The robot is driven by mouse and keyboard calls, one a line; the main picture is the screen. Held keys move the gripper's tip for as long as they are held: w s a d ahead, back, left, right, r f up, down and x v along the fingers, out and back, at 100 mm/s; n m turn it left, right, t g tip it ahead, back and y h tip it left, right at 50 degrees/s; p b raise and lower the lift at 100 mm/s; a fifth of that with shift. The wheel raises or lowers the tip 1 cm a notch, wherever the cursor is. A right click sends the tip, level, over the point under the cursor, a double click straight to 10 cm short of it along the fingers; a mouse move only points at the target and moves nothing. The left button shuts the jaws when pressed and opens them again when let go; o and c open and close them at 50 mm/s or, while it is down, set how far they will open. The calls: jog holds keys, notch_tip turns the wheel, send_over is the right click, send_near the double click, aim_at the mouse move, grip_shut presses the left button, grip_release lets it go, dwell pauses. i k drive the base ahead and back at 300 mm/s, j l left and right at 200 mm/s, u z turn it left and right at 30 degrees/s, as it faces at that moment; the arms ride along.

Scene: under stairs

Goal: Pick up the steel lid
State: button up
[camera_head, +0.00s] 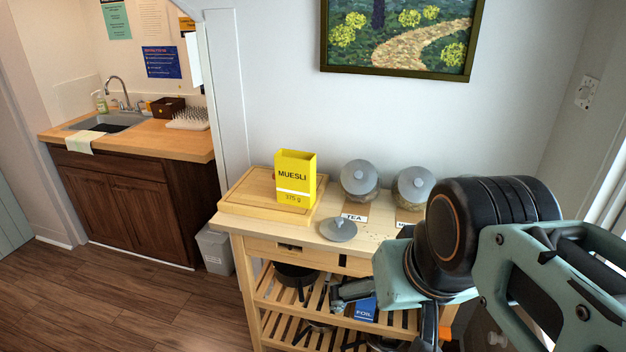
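A round grey steel lid (338,230) with a small knob lies loose on the top of the wooden trolley (285,231), near its front edge. Two glass jars stand behind it, a left jar (359,190) and a right jar (411,198), each topped by a similar grey lid. A TEA label is by the left jar. My arm reaches in from the right, over the trolley's right part. A dark end part, apparently my gripper (348,293), shows in front of the trolley, below the loose lid and apart from it. Its finger opening cannot be made out.
A yellow muesli box (296,178) stands on a wooden board (243,194) left of the lid. Pans and a blue foil box (364,310) are on the slatted shelves below. A grey bin (214,250) stands left of the trolley. The wooden floor at left is clear.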

aim_at(338, 230)
jog(key=z, duration=0.95)
jog(key=i+j, duration=0.15)
jog(key=j, duration=0.15)
jog(key=i+j+z, duration=0.1)
jog(key=j, duration=0.2)
jog(key=i+j, duration=0.15)
jog(key=j, duration=0.15)
jog(key=i+j, duration=0.15)
jog(key=j, duration=0.2)
jog(key=i+j, duration=0.2)
jog(key=j, duration=0.15)
jog(key=i+j+u, duration=0.15)
jog(key=i+j+z, duration=0.1)
jog(key=j+z, duration=0.25)
jog(key=j, duration=0.1)
